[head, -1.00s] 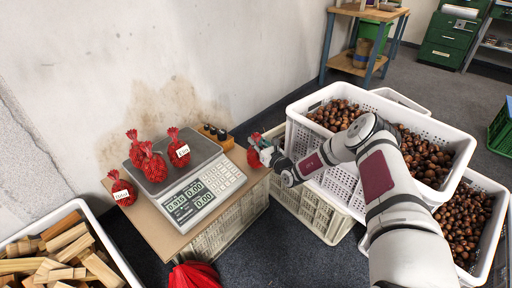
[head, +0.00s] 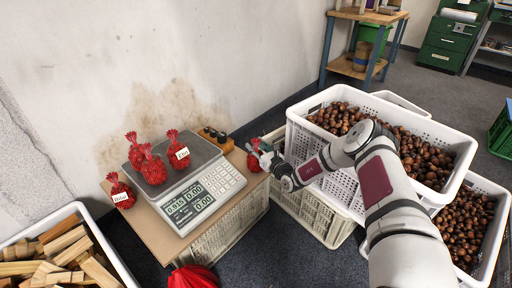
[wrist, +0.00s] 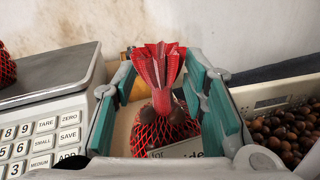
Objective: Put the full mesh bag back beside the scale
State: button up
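A full red mesh bag (head: 255,163) stands upright on the brown board (head: 151,238), at the right of the scale (head: 205,187). In the wrist view the bag (wrist: 152,130) shows dark chestnuts, a gathered red top and a white label, partly hidden by my gripper. My gripper (head: 263,150) is open; in the wrist view its teal finger pads (wrist: 166,72) stand on either side of the bag's neck, with gaps to both. The scale's keypad (wrist: 40,140) is at the left of the wrist view.
Several tagged red bags (head: 153,169) stand on and beside the scale. White crates of chestnuts (head: 330,178) are at the right, a crate of wood blocks (head: 103,237) at the lower left.

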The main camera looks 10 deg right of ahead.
jog(key=p+v, duration=0.4)
jog(key=v, duration=0.8)
